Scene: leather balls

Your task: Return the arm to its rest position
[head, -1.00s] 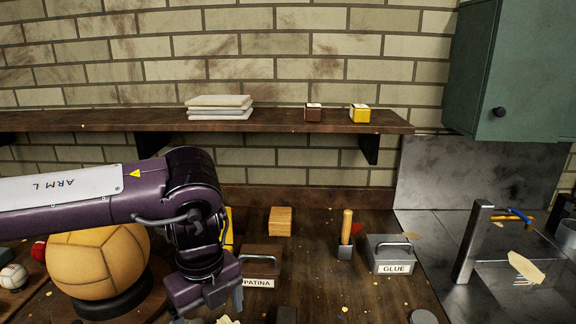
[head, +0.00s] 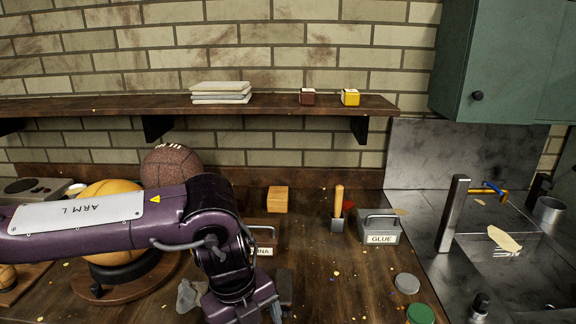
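My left arm (head: 100,215), marked ARM L, reaches in from the left across the workbench. It passes in front of a yellow-tan ball (head: 105,190) on a round stand. My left gripper (head: 243,310) hangs at the bottom edge of the picture, pointing down. Its fingertips are hidden or cut off, so its opening cannot be told. My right gripper is out of view.
A brown ball (head: 170,165) stands behind my arm. A dark box (head: 265,236), a wooden block (head: 277,199) and a GLUE box (head: 380,229) stand behind and right of my gripper. A grey cloth (head: 190,294) lies beside it. A sink (head: 515,270) is at right.

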